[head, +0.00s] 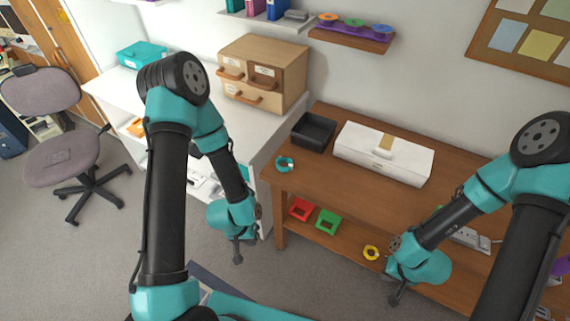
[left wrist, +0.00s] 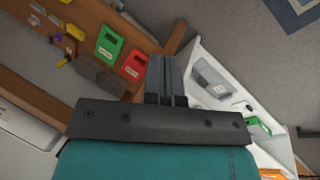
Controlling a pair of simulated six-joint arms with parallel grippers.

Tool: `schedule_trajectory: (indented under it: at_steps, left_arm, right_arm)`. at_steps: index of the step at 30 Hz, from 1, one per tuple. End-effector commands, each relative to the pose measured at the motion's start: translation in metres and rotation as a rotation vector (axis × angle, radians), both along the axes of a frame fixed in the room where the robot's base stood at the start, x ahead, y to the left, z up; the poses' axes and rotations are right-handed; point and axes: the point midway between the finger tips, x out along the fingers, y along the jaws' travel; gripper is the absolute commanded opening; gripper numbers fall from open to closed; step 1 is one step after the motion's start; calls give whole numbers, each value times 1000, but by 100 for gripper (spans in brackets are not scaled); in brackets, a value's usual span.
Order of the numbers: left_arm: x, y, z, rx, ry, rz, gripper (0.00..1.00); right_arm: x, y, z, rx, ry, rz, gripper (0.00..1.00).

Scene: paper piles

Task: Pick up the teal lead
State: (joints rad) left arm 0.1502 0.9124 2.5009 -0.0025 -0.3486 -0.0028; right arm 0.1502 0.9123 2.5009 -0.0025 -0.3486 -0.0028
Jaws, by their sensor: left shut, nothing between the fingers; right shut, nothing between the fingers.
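The teal lead (head: 285,164), a small coiled ring, lies on the left end of the wooden desk top (head: 330,187) in the head view. I do not see it in the left wrist view. My left gripper (head: 237,256) hangs shut and empty over the floor, in front of the white counter and below the lead in the picture. Its closed fingers also show in the left wrist view (left wrist: 167,78). My right gripper (head: 396,296) is shut and empty in front of the desk, well away from the lead.
A black tray (head: 313,131) and a white box (head: 384,153) stand behind the lead. Red (head: 300,209) and green (head: 328,221) holders and a yellow coil (head: 371,253) sit on the lower shelf.

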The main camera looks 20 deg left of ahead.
Motion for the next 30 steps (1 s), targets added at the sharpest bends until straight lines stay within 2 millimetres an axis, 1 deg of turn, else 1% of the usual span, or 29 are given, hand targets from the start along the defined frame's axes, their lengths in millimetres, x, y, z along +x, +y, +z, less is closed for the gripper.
schedule_trajectory:
  at_steps: [1,2,30]
  left_arm:
    - [0,0,0,0,0,0,1]
    - [0,0,0,0,0,0,4]
    - [0,0,0,0,0,0,94]
  right_arm:
    - [0,0,0,0,0,0,0]
    - [0,0,0,0,0,0,0]
    - [0,0,0,0,0,0,0]
